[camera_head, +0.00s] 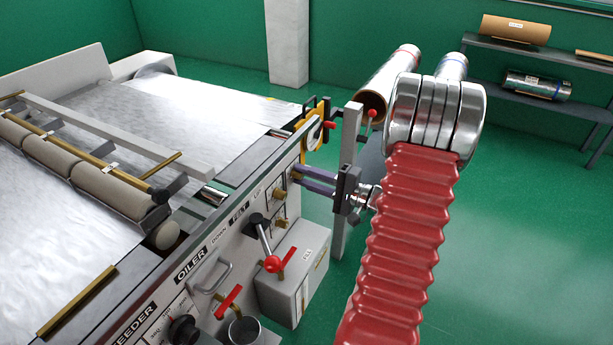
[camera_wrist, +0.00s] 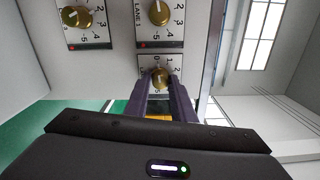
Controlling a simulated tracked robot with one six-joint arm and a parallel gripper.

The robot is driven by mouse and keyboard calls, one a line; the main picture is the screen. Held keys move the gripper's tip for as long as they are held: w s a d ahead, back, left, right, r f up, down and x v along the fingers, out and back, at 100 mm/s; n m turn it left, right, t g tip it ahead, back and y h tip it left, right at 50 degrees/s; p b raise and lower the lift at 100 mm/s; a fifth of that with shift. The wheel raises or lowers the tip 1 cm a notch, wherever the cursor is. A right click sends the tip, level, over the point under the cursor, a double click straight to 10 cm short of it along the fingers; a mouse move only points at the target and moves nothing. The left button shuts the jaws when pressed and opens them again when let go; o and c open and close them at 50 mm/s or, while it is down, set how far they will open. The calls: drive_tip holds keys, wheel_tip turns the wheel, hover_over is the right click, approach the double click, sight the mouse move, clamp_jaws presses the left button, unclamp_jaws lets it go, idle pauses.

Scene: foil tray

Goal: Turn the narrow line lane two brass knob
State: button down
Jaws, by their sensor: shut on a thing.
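My gripper (camera_head: 297,172) reaches in from the right to the side panel of the machine in the head view. Its two purple fingers are shut on a small brass knob (camera_wrist: 160,74) in the wrist view, where the fingertips (camera_wrist: 160,84) stand on either side of it. This knob sits on a white dial plate with a number scale. The fingers hide part of the plate, and I cannot read its lane label. Next to it is another brass knob (camera_wrist: 158,12), on a plate marked LANE 1. A third brass knob (camera_wrist: 80,17) is at the upper left.
On the panel below my gripper are a red-balled lever (camera_head: 272,263), a grey box (camera_head: 297,285) and a red handle (camera_head: 229,300). A grey post (camera_head: 348,150) and a foil roll (camera_head: 392,80) stand close behind my gripper. Green floor (camera_head: 540,230) is clear at right.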

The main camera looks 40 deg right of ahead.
drive_tip(key=shift+a+f, duration=0.1)
drive_tip(key=shift+f, duration=0.1)
drive_tip(key=c, duration=1.5)
unclamp_jaws()
drive_tip(key=shift+r, duration=0.1)
drive_tip(key=v, duration=1.3)
drive_tip(key=shift+s, duration=0.4)
